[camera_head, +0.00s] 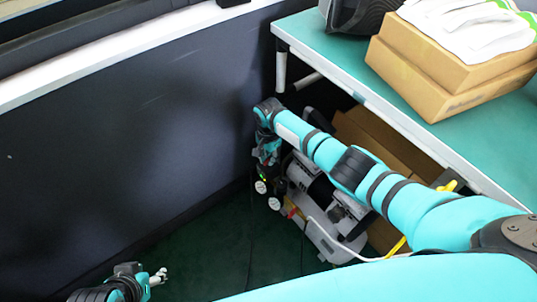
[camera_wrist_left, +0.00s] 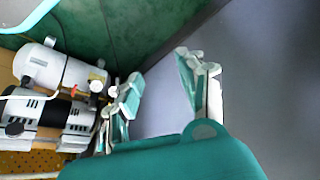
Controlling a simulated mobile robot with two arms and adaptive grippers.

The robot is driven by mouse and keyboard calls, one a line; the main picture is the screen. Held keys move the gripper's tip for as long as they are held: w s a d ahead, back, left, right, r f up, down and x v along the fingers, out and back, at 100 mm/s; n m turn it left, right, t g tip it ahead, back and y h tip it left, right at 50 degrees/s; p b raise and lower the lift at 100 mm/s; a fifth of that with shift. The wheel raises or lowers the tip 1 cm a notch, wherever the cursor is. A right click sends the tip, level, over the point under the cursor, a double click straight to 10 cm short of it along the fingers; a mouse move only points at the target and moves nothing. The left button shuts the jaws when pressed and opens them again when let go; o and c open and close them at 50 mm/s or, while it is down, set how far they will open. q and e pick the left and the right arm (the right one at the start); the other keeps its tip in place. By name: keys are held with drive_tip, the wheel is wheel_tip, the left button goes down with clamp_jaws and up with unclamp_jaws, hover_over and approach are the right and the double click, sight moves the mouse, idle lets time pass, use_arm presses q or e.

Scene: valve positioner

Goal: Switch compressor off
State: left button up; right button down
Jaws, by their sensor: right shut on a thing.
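The compressor (camera_head: 325,205), with a pale tank and grey-black motor parts, stands on the floor under the table. It also shows at the left in the left wrist view (camera_wrist_left: 60,68). Two round white gauges (camera_head: 274,203) are on its left end, with a small green light above them. My right gripper (camera_head: 266,152) reaches down at that end, just above the gauges, and is shut on a part there. The gripper hides that part. My left gripper (camera_head: 160,277) is low at the bottom left, away from the compressor. Its fingers are apart and empty in the left wrist view (camera_wrist_left: 163,72).
A green-topped table (camera_head: 335,75) with a white edge stands above the compressor and carries cardboard boxes (camera_head: 440,75) with white gloves. More cardboard is underneath. A dark wall (camera_head: 120,150) runs along the left. The green floor (camera_head: 215,260) between the left gripper and compressor is mostly clear.

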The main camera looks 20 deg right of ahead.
drive_tip(key=shift+s+r+n, duration=0.1)
drive_tip(key=shift+r+n, duration=0.05)
drive_tip(key=shift+n, duration=0.15)
drive_tip(key=shift+a+p, duration=0.1)
drive_tip(key=shift+p, duration=0.35)
drive_tip(key=shift+n+p, duration=0.35)
drive_tip(key=shift+n, duration=0.55)
drive_tip(key=n, duration=0.2)
drive_tip(key=shift+n, duration=0.4)
drive_tip(key=shift+n+p, duration=0.3)
drive_tip(key=shift+n, duration=0.1)
drive_tip(key=n, duration=0.2)
drive_tip(key=shift+n, duration=1.3)
drive_tip(key=n, duration=0.2)
drive_tip(key=shift+n+p, duration=0.3)
drive_tip(key=shift+n, duration=1.3)
use_arm(q)
drive_tip(key=shift+s+a+f+g, duration=0.2)
drive_tip(key=shift+s+f+g, duration=0.5)
drive_tip(key=shift+g, duration=0.1)
drive_tip(key=shift+s+f, duration=0.1)
drive_tip(key=shift+s, duration=0.05)
use_arm(e)
drive_tip(key=shift+n, duration=0.3)
